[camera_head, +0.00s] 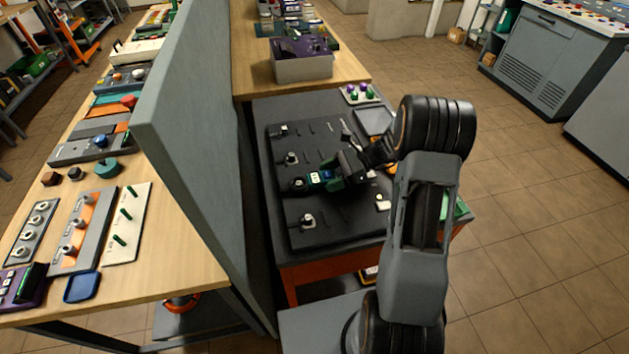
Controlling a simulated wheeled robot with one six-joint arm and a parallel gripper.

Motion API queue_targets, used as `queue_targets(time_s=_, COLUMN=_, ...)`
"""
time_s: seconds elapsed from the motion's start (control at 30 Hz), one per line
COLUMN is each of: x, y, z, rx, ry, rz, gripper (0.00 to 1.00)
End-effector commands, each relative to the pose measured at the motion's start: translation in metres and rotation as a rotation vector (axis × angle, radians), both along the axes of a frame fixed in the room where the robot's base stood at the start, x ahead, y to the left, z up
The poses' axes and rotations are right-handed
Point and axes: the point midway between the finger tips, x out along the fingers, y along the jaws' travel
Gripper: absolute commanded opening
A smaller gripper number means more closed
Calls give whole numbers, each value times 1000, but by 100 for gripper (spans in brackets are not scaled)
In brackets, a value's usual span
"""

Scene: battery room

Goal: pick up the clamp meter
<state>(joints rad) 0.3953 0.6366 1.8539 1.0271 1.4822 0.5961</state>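What looks like the clamp meter (315,177), a small dark and green device with a pale display, is on or just above the dark panel (268,205) on the grey-topped bench. Its left end is close to one of the panel's fittings, and I cannot tell whether they touch. My gripper (338,175) reaches in from the right and is at the meter's right end. Green and black parts overlap there. The fingertips are too small and partly hidden to show whether they are apart or closed on it.
Several knob-like fittings (307,221) stand on the panel. A grey partition (190,130) rises left of the bench. Another wooden table (190,255) with devices is at left. Tiled floor at right is clear.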

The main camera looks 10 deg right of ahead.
Motion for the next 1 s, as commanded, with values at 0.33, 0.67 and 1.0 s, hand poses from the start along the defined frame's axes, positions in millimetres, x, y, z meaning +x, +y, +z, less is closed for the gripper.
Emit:
queue_targets(time_s=0.33, x=0, y=0, z=0, rx=0, ry=0, rz=0, gripper=32)
queue_targets(time_s=0.67, x=0, y=0, z=1, rx=1, ry=-1, rz=0, gripper=13)
queue_targets(time_s=1.0, x=1, y=0, z=23, rx=-1, ry=-5, rz=0, gripper=13)
